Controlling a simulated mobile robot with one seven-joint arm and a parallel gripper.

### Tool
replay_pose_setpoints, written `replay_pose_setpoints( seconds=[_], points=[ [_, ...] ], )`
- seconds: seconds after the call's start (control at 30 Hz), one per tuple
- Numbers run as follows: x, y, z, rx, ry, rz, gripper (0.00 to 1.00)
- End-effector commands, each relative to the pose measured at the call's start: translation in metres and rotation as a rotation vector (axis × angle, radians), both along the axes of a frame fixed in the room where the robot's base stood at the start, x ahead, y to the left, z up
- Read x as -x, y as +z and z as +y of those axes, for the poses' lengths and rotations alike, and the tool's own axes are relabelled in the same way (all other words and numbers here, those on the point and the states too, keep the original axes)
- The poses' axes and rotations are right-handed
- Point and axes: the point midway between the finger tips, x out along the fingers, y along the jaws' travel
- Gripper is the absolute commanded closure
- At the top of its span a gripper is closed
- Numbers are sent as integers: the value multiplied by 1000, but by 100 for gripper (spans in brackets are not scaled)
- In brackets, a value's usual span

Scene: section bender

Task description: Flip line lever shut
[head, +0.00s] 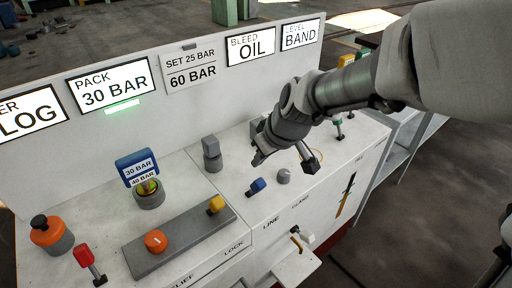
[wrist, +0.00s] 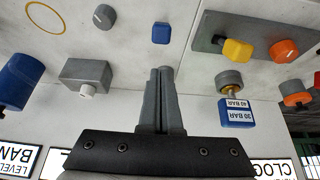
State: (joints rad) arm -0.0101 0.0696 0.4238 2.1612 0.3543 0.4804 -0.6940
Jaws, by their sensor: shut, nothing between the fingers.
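The blue line lever (head: 257,186) stands on the white console top above the printed word LINE. In the wrist view it is a small blue block (wrist: 161,33) straight beyond my fingertips. My gripper (head: 258,159) is above and behind the lever in the head view, apart from it. In the wrist view my gripper's two grey fingers (wrist: 160,70) are together and hold nothing. I cannot tell from these views whether the lever is at open or shut.
A grey knob (head: 284,176) is right of the lever. A grey block (head: 211,153) stands behind it to the left. A yellow lever (head: 216,204) and orange knob (head: 155,241) sit on a grey plate at left. A blue-topped gauge (head: 138,168) stands behind the plate.

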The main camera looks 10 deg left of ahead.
Motion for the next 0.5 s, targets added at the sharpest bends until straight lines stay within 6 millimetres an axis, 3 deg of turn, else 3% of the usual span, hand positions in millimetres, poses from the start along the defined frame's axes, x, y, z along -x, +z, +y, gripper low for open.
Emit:
replay_pose_setpoints(
  seconds=[0.2, 0.5],
  points=[
    [13, 20, -15, 0, -1, -3, 100],
    [18, 26, -20, -1, 1, -2, 100]
  ],
)
